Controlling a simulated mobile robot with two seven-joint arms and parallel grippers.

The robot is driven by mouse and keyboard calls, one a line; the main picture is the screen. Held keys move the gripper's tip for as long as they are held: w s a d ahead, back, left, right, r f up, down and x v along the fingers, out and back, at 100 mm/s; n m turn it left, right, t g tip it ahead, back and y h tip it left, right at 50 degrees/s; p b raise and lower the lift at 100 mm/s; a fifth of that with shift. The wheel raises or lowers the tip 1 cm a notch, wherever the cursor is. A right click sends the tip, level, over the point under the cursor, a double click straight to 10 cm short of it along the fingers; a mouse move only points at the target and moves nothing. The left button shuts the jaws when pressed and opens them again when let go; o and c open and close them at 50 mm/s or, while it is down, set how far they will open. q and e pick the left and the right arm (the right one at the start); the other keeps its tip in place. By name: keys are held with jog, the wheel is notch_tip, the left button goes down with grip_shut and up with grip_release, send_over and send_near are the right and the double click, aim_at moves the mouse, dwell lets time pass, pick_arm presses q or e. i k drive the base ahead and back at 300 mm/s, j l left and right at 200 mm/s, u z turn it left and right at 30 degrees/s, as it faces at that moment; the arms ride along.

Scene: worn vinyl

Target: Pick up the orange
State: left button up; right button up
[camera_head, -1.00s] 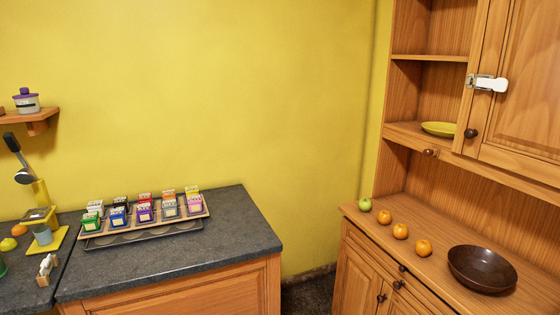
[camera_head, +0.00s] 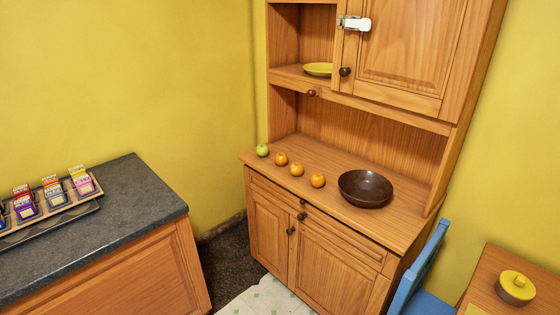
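Three oranges lie in a row on the wooden hutch counter: one at the left (camera_head: 281,158), one in the middle (camera_head: 296,169) and one at the right (camera_head: 317,180). A green apple (camera_head: 262,150) sits at the left end of the row. A dark brown bowl (camera_head: 366,188) stands to the right of the oranges and looks empty. Neither of my grippers shows in the head view.
The wooden hutch (camera_head: 340,262) has a yellow plate (camera_head: 318,69) on its shelf. A dark-topped counter (camera_head: 120,215) with boxed packets is at left. Floor shows between counter and hutch.

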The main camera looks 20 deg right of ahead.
aim_at(281, 159)
jog(key=z, duration=1.3)
jog(key=i+j+z, duration=0.2)
jog(key=i+j, duration=0.3)
jog(key=i+j+z, duration=0.25)
jog(key=i+j, duration=0.15)
jog(key=j, duration=0.15)
